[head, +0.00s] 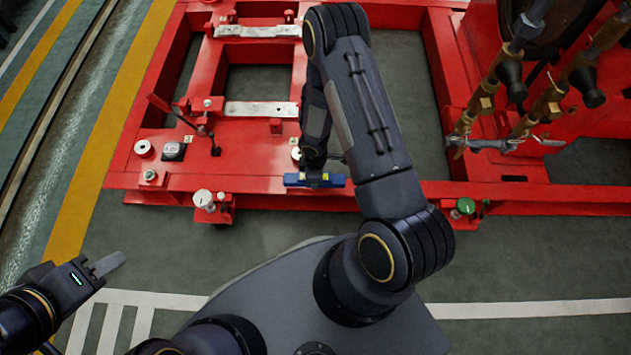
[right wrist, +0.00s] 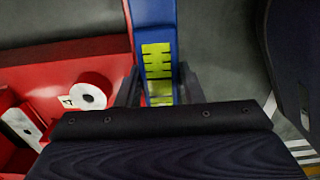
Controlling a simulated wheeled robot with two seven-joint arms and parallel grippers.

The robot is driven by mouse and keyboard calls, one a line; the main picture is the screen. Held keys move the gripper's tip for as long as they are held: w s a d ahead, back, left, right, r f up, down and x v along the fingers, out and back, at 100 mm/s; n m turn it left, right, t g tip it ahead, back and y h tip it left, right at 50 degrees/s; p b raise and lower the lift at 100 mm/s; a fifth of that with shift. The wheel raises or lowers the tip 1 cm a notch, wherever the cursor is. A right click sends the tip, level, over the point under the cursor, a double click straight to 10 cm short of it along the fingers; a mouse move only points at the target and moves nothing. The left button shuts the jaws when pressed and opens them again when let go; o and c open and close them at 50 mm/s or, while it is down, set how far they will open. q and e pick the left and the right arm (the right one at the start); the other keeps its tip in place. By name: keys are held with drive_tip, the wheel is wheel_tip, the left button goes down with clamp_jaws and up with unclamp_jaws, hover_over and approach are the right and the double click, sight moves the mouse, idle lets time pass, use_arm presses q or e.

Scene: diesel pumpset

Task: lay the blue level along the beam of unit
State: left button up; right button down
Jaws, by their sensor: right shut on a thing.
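The blue level (head: 300,180) is over the front beam (head: 262,199) of the red unit in the head view, roughly in line with the beam. My right gripper (head: 316,176) comes down from above and is shut on the level. In the right wrist view the blue level (right wrist: 152,22), with its yellow-green windows, is between the fingers of my right gripper (right wrist: 157,92). The red beam lies to its left and grey floor to its right. Whether the level touches the beam cannot be told. My left gripper (head: 106,266) is empty over the floor at the left; its jaw gap is not clear.
A white round disc (right wrist: 90,95) is on the red frame near the level. Small fittings (head: 204,199) and a lever (head: 180,112) stand on the frame to the left. Pipes with valves (head: 510,85) rise at the right. The floor in front is clear.

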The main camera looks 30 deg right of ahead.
drive_tip(key=shift+w+d+f, duration=0.25)
drive_tip(key=shift+f, duration=0.2)
drive_tip(key=shift+d+f+b, duration=0.1)
drive_tip(key=shift+f+b, duration=0.95)
drive_tip(key=shift+f, duration=0.55)
drive_tip(key=shift+f, duration=0.1)
drive_tip(key=c, duration=1)
unclamp_jaws()
drive_tip(key=shift+o, duration=0.2)
